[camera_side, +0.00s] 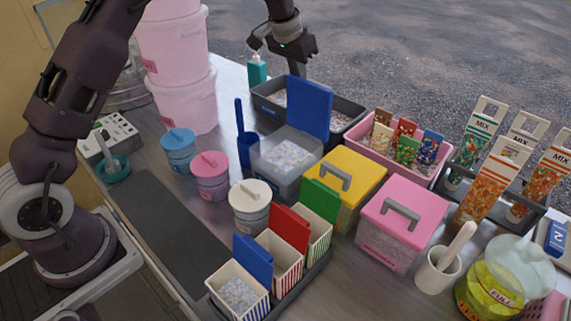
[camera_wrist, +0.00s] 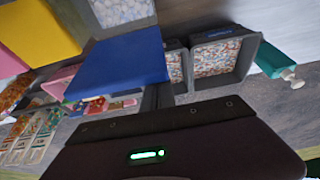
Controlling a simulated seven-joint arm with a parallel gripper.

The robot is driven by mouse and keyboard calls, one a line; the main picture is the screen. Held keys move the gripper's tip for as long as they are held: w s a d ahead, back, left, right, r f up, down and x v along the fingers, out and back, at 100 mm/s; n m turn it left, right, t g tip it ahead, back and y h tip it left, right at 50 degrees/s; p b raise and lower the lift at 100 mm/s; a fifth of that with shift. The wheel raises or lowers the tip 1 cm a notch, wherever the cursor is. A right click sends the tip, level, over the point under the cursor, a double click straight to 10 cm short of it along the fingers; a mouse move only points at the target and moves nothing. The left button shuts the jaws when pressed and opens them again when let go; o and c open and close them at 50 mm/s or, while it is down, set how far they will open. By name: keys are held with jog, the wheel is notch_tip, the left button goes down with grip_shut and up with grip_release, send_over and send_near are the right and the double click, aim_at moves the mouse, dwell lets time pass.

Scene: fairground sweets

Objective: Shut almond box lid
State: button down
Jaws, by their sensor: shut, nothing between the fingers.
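A grey see-through box (camera_side: 272,178) stands mid-table in the side view, filled with pale pieces. Its blue lid (camera_side: 311,108) stands upright at the back edge, so the box is open. No label on it is readable, so I cannot confirm that it is the almond box. The blue lid (camera_wrist: 122,65) fills the middle of the wrist view, with the pale contents (camera_wrist: 120,10) above it. My gripper (camera_side: 296,68) is shut and empty, just behind the lid's top edge. Its fingers (camera_wrist: 158,97) are close to the lid; contact cannot be told.
A yellow-lidded box (camera_side: 345,176) and pink-lidded box (camera_side: 402,205) stand shut to the right. A dark divided tray (camera_side: 266,112) lies behind, with a teal bottle (camera_side: 257,72) beside it. A blue scoop (camera_side: 246,145) stands left of the open box. Striped boxes (camera_side: 283,262) are in front.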

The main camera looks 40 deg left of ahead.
dwell(0.4)
jog(key=shift+s+f, duration=0.2)
jog(key=shift+s, duration=2.35)
jog(key=s+f, duration=0.1)
jog(key=s, duration=0.1)
jog(key=s+f, duration=0.1)
jog(key=s, duration=0.1)
jog(key=shift+f, duration=0.1)
jog(key=shift+s+f, duration=0.65)
jog(key=shift+f, duration=0.25)
jog(key=shift+s+f, duration=0.6)
jog(key=shift+f, duration=0.25)
